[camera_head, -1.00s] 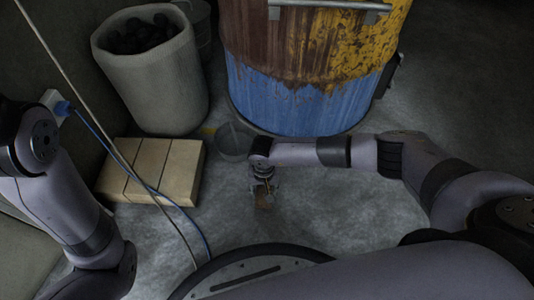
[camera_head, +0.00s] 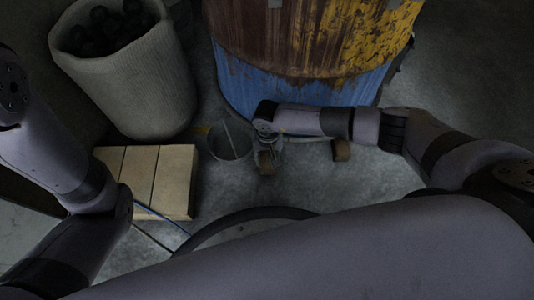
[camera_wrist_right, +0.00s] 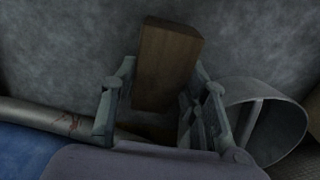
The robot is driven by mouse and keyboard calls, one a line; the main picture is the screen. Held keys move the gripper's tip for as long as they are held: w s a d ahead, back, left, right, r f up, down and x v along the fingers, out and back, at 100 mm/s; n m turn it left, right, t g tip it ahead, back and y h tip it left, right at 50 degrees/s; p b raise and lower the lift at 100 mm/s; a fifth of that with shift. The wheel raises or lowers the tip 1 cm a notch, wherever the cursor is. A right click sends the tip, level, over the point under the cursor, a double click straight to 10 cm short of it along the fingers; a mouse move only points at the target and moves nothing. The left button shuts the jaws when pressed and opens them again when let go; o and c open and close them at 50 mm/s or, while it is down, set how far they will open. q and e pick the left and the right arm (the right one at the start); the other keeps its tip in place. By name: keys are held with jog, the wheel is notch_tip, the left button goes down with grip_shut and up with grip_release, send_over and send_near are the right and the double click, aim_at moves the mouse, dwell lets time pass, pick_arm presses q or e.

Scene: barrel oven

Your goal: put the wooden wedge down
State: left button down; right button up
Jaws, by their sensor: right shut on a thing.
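My right gripper (camera_head: 268,151) points down close to the floor, in front of the blue lower part of the barrel. In the right wrist view its two fingers (camera_wrist_right: 158,82) stand on either side of the brown wooden wedge (camera_wrist_right: 168,55) and are shut on it. The wedge shows small and dark below the gripper in the head view (camera_head: 266,165). I cannot tell whether it touches the floor. My left arm comes in from the left, but its gripper is not in view.
The barrel (camera_head: 300,92) stands behind, with a brown block (camera_head: 341,150) at its base. Floor to the right is clear.

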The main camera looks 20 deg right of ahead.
jog(key=shift+f, duration=0.15)
jog(key=shift+f, duration=0.25)
jog(key=o, duration=1.1)
jog(key=shift+r, duration=0.1)
